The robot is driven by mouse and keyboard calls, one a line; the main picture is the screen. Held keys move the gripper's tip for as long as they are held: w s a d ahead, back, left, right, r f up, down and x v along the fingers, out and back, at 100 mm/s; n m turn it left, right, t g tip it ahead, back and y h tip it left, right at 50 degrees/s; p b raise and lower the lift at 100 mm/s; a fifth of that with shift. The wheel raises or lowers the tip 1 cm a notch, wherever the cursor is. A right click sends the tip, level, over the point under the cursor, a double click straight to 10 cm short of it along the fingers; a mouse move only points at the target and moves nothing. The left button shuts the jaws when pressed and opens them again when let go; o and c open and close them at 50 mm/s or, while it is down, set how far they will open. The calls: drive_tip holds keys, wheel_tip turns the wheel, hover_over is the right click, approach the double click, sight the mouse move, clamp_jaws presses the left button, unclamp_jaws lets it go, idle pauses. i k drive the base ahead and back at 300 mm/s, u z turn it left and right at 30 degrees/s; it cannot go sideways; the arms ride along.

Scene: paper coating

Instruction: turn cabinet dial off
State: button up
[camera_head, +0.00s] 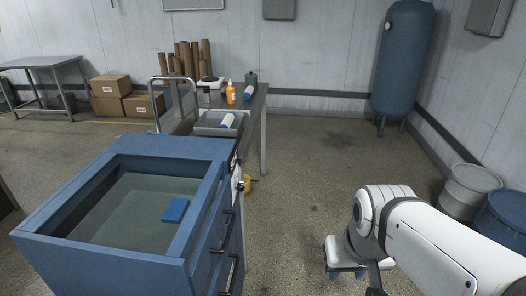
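The blue cabinet (95,237) stands at the lower left, with a sunken grey-green top. A small yellow knob (247,184), which looks like the dial, sticks out from its right-hand face near the far corner. It is seen edge-on, so its setting cannot be read. Pale and dark fittings sit beside the knob. My white arm comes in from the lower right and bends down, apart from the cabinet and well to the right of the knob. A dark part of my gripper (375,282) seems to show at the bottom edge; its fingers cannot be made out.
A blue block (174,210) lies on the cabinet top. Dark handles (226,233) stick out from its right face. Behind stands a cart with a grey tray (210,128) and a table with an orange bottle (230,94). Drums (468,190) stand at right. Floor between cabinet and arm is clear.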

sight(241, 186)
drive_tip(key=z, duration=0.15)
drive_tip(key=i, duration=1.15)
drive_tip(key=u, duration=0.2)
